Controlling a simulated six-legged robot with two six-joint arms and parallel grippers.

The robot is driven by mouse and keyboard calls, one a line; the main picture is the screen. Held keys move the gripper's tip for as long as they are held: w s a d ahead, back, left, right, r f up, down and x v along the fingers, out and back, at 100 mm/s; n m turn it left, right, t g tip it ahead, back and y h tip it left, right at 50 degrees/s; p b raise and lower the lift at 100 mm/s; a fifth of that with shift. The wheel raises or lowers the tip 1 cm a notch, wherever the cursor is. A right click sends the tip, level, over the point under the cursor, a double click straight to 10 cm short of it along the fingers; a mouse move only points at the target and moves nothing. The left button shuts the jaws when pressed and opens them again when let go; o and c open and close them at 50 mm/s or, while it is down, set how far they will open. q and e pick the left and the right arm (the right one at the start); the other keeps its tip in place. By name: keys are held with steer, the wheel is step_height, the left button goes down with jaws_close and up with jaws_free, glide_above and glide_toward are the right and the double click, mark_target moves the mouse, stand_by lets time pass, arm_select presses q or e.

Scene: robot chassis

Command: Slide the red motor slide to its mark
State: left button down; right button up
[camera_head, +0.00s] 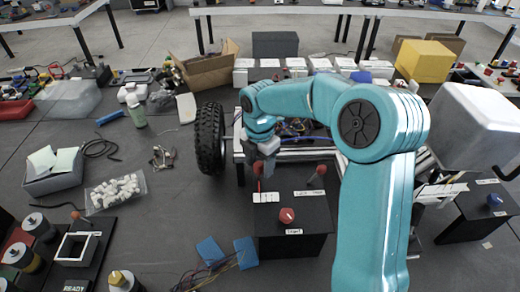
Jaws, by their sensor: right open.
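My right arm comes in from the lower right, and its gripper (266,163) points down over the rear left of a black control box (292,244). The gripper is open. A thin red upright piece (257,184), perhaps the red motor slide, shows just below and beside the fingers. I cannot tell whether they touch it. A second upright with a dark red knob (318,172) stands at the box's right. A round red knob (287,215) sits at the front of the top. White labels lie by each control; their marks are too small to read surely. My left gripper is not in view.
A black wheel (210,138) stands left of the box, by the chassis frame. Two blue pads (245,252) and loose wires lie at the box's front left. A bag of white pieces (116,193) lies further left. A large white block (474,128) stands at right.

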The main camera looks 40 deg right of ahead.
step_height(320, 180, up, 16)
stand_by(0.3)
steer(key=shift+s+f, duration=0.1)
stand_by(0.4)
